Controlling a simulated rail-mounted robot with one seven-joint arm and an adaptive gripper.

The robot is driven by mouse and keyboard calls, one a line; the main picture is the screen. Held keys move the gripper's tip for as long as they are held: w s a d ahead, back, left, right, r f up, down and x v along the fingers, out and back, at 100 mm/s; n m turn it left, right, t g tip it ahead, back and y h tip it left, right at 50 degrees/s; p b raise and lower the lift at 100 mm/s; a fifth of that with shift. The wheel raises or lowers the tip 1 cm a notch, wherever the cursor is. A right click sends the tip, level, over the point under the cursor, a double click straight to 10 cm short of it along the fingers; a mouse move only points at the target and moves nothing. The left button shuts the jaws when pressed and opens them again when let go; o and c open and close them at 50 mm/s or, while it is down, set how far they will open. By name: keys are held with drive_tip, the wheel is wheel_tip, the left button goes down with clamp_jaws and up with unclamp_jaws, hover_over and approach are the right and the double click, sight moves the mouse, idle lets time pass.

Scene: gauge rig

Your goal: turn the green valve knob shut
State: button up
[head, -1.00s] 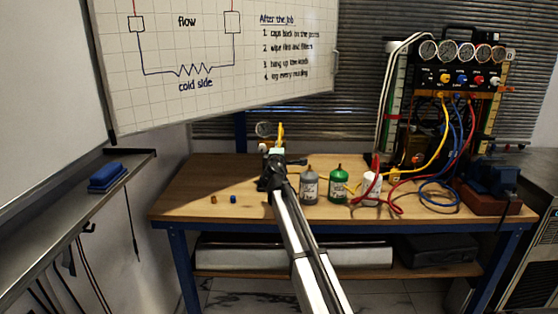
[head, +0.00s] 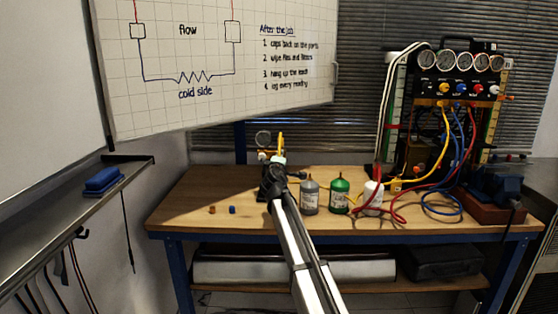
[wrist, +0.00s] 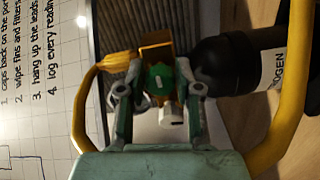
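The green valve knob (wrist: 157,80) shows in the middle of the wrist view, with a light mark on its face. My gripper (wrist: 155,72) is open, its two fingers on either side of the knob. A gap shows on the left; whether the right finger touches the knob I cannot tell. A white fitting (wrist: 172,115) sits just below the knob, and an orange-yellow bracket (wrist: 157,48) above it. The knob is hidden there.
A yellow hose (wrist: 82,95) curves past the left of the fingers. A dark bottle (wrist: 235,65) stands close on the right. Grey (head: 310,198) and green (head: 339,196) bottles stand right of my arm on the bench (head: 190,200). The gauge manifold (head: 460,80) hangs further right.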

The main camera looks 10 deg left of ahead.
drive_tip(key=shift+o, duration=0.5)
drive_tip(key=shift+s, duration=0.15)
drive_tip(key=s, duration=1.1)
drive_tip(key=shift+s+d, duration=0.2)
drive_tip(key=shift+s, duration=0.2)
